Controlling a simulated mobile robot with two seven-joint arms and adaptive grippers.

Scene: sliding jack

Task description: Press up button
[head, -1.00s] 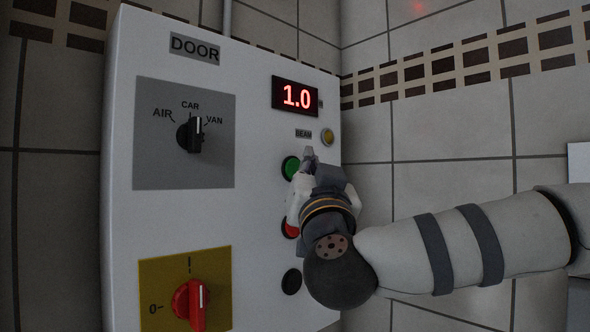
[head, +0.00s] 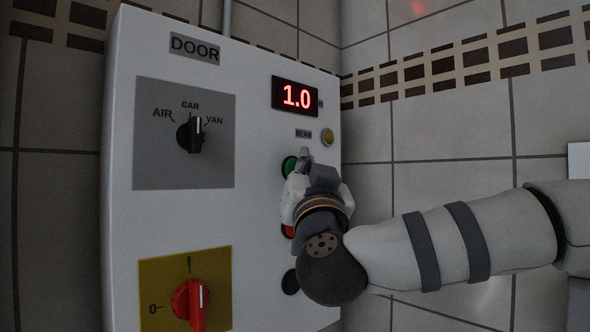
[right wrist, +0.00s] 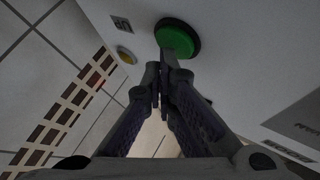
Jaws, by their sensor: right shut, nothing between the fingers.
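The control panel (head: 225,215) is a white box on the tiled wall. Its green button (head: 289,167) has a dark ring and is partly covered by my right gripper (head: 305,154). The green button also shows in the right wrist view (right wrist: 175,38), just beyond the fingertips (right wrist: 160,70). My right gripper is shut and empty, its tips close to the green button; I cannot tell if they touch it. A red button (head: 287,230) below is mostly hidden behind the gripper, and a black button (head: 290,282) sits lower. My left gripper is not in view.
A red display (head: 297,96) reads 1.0 above a yellow lamp (head: 327,136) labelled BEAM. A black selector knob (head: 190,134) and a red rotary switch (head: 190,300) stick out at the left. Tiled wall (head: 450,120) lies right of the box.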

